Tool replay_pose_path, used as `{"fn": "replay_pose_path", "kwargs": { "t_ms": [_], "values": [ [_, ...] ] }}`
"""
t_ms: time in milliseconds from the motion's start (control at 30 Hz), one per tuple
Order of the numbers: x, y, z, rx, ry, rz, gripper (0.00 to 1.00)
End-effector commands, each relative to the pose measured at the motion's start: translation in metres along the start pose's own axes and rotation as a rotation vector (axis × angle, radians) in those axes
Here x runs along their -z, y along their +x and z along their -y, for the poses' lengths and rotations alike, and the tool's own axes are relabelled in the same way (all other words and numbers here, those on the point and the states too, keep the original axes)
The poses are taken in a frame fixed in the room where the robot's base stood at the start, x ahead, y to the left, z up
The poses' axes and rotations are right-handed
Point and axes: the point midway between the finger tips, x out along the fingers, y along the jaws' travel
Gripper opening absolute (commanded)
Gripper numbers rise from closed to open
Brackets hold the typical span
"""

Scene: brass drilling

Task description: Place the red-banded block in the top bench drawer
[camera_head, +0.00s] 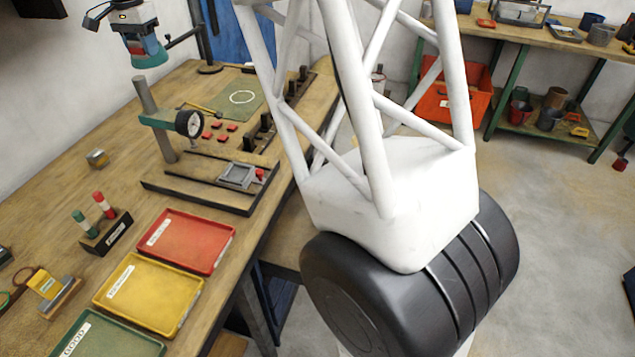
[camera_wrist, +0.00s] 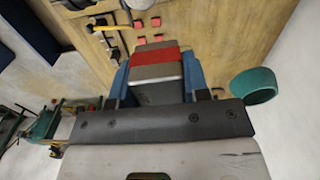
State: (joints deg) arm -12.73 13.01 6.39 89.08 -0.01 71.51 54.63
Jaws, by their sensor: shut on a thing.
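In the wrist view my gripper (camera_wrist: 157,72) is shut on the red-banded block (camera_wrist: 156,56). The block is grey with a red band across it, and a blue finger shows on each side. The wooden bench surface shows beyond it; I cannot tell how high the block is above it. The top bench drawer cannot be made out; only dark blue parts (camera_head: 281,305) show below the bench edge.
A small metal block (camera_head: 97,158) lies on bare wood. A teal round object (camera_wrist: 254,85) is right of my gripper.

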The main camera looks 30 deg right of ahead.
Motion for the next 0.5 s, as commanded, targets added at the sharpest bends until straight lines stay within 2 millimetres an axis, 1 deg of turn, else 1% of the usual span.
{"fn": "replay_pose_path", "kwargs": {
  "t_ms": [33,100,267,500],
  "values": [
    [0.012,-0.003,-0.01,0.002,0.008,-0.001,0.0],
    [0.025,-0.006,-0.021,0.002,0.011,-0.001,0.0],
    [0.055,-0.011,-0.05,0.001,0.021,-0.001,0.0],
    [0.098,-0.019,-0.095,0.001,0.034,-0.001,0.0]
  ]
}}
